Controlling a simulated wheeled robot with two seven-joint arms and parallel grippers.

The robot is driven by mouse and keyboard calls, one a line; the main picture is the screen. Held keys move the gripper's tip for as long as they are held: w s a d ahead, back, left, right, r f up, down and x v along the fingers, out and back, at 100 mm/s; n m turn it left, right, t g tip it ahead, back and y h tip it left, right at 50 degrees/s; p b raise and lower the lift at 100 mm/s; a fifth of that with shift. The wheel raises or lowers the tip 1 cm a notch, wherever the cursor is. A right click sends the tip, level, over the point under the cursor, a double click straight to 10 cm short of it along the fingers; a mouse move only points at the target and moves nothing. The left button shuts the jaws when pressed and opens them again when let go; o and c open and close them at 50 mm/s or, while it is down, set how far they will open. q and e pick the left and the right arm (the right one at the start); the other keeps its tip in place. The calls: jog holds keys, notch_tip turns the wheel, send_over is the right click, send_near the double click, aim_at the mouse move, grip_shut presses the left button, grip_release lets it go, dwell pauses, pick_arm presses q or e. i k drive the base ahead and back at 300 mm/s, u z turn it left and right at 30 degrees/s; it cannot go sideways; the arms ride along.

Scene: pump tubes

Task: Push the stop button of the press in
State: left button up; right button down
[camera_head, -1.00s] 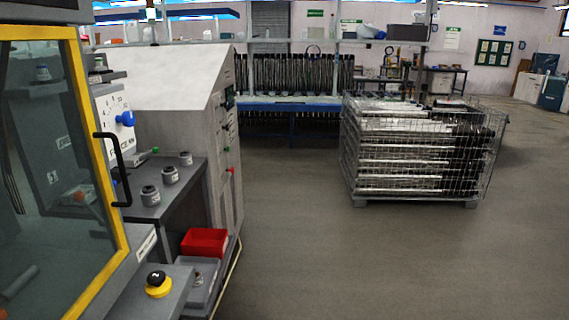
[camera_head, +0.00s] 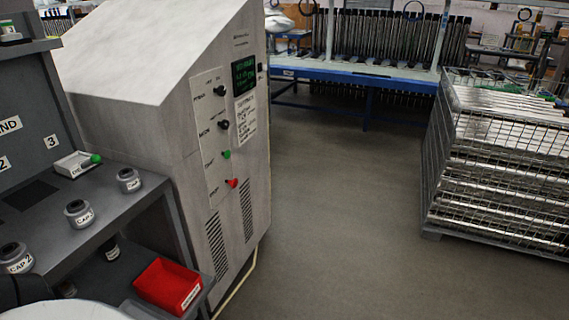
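A grey cabinet (camera_head: 190,130) with a sloped white top stands left of centre. On its front panel a red button (camera_head: 232,183) sits below a green button (camera_head: 227,155), each with a small label that is too small to read for sure. Two black knobs (camera_head: 222,91) and a dark display with green text (camera_head: 244,73) are above them. Nothing touches the red button. Neither of my grippers is in view; a white rounded part at the lower left edge seems to be mine.
A dark bench (camera_head: 120,205) at left holds several grey labelled caps (camera_head: 79,213) and a small white holder (camera_head: 77,164). A red bin (camera_head: 167,286) sits lower, before the cabinet. A wire cage of tubes (camera_head: 500,170) stands right. The floor (camera_head: 340,220) between is clear.

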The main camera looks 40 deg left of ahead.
aim_at(234, 183)
jog(key=u, duration=0.7)
jog(key=i, duration=1.8)
jog(key=u, duration=1.45)
jog(key=i, duration=0.4)
jog(key=u, duration=0.3)
